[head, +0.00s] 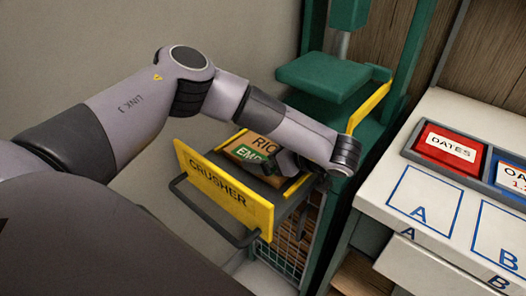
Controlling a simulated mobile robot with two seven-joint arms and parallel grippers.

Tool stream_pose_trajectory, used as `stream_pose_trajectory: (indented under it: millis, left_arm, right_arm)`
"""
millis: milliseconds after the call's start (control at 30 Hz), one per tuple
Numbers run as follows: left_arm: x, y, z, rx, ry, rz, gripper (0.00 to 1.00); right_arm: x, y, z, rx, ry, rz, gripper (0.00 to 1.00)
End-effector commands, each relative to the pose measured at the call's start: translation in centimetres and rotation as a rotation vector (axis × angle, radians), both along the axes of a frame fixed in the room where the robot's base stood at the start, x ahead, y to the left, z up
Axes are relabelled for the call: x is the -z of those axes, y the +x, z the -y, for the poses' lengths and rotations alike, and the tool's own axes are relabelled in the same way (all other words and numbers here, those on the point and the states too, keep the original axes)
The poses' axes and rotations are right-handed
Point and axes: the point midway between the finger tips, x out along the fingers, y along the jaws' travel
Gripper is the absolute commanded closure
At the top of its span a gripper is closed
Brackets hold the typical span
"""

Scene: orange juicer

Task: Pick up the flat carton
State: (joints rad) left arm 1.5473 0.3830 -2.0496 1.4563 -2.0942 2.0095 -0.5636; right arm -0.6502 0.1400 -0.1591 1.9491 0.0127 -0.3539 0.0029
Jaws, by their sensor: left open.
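A brown carton (240,150) lies in the yellow-fronted tray of the crusher (224,190). Its visible lettering reads "RIC" and, on a green label, "EMP"; my left gripper and arm hide the rest. How flat the carton is cannot be told from this angle. My left gripper (281,164) reaches in from above, open, with its dark fingers over the right part of the carton. Whether the fingers touch it is unclear. My right gripper is out of view.
The green press plate (322,76) hangs behind the tray, close to my left wrist. A dark handle (215,222) runs along the tray front. At right, a white counter (375,205) has squares A and B and a red "DATES" bin (447,148).

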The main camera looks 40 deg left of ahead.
Motion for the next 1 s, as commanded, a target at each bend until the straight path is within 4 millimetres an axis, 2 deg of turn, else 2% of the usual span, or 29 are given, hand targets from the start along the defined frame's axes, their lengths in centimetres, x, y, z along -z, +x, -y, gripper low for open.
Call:
stream_pose_trajectory:
  millis: [33, 67, 100, 167, 467, 667, 867, 1000]
  left_arm:
    - [0.0, 0.0, 0.0, 0.0, 0.0, 0.0, 0.0]
    - [0.0, 0.0, 0.0, 0.0, 0.0, 0.0, 0.06]
    - [0.0, 0.0, 0.0, 0.0, 0.0, 0.0, 0.2]
    - [0.0, 0.0, 0.0, 0.0, 0.0, 0.0, 0.36]
    - [-0.1, 0.0, 0.0, 0.0, 0.0, 0.0, 0.37]
    - [-1.1, 0.1, 0.1, 0.001, 0.001, 0.002, 0.37]
    - [-4.4, 0.1, 0.1, 0.002, 0.002, 0.006, 0.37]
    - [-8.0, 0.1, 0.1, 0.002, 0.001, 0.008, 0.37]
  right_arm:
    - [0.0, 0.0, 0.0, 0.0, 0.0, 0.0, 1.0]
    - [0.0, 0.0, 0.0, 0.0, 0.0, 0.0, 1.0]
    - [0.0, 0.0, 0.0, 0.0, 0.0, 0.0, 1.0]
    - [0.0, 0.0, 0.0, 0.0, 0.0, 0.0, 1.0]
    - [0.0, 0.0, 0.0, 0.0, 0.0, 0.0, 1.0]
    - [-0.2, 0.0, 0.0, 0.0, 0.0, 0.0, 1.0]
    - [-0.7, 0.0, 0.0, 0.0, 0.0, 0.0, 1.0]
    - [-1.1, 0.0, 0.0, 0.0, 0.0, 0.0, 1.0]
